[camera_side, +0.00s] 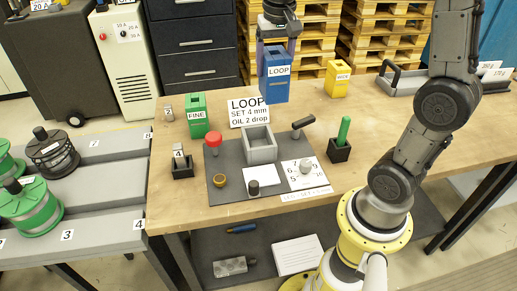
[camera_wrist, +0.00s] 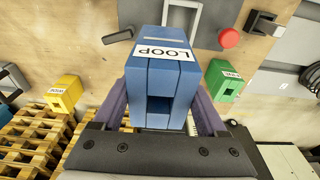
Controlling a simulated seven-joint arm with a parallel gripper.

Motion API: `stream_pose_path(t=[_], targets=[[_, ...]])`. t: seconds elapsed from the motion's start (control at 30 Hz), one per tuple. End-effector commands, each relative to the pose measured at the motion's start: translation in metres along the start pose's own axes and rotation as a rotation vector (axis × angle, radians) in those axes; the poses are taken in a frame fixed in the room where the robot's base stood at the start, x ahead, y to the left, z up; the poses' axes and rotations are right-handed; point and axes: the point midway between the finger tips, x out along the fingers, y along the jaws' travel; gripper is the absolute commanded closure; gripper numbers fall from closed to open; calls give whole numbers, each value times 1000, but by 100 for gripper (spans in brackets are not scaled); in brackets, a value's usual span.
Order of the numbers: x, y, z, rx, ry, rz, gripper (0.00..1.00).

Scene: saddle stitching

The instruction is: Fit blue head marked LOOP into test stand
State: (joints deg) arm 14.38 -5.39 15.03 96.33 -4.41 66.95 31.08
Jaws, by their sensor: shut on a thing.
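The blue head marked LOOP (camera_side: 277,84) is upright near the table's back edge, its label facing the side camera. My gripper (camera_side: 277,50) comes from above with its two purple fingers on either side of it, shut on it. In the wrist view the blue head (camera_wrist: 160,75) fills the space between the fingers of my gripper (camera_wrist: 163,105). Whether its base touches the table I cannot tell. The test stand appears to be the grey open-topped box (camera_side: 260,154) on the dark mat, in front of the head and apart from it; its opening looks empty.
A green FINE head (camera_side: 197,120) stands left and a yellow head (camera_side: 337,80) right. The LOOP/SET 4 mm/OIL 2 drop card (camera_side: 248,113) stands between head and box. A red knob (camera_side: 213,139), black-handled lever (camera_side: 302,124) and green stick in a holder (camera_side: 343,131) surround the box.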

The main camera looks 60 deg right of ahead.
Motion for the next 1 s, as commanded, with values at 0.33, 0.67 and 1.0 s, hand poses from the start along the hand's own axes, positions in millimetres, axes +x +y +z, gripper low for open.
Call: stream_pose_path(t=[0.33, 0.67, 1.0], targets=[[-4, -45, 14, 15, 13, -2, 100], [53, -42, 22, 18, 8, 1, 100], [119, -43, 30, 18, 10, 1, 100]])
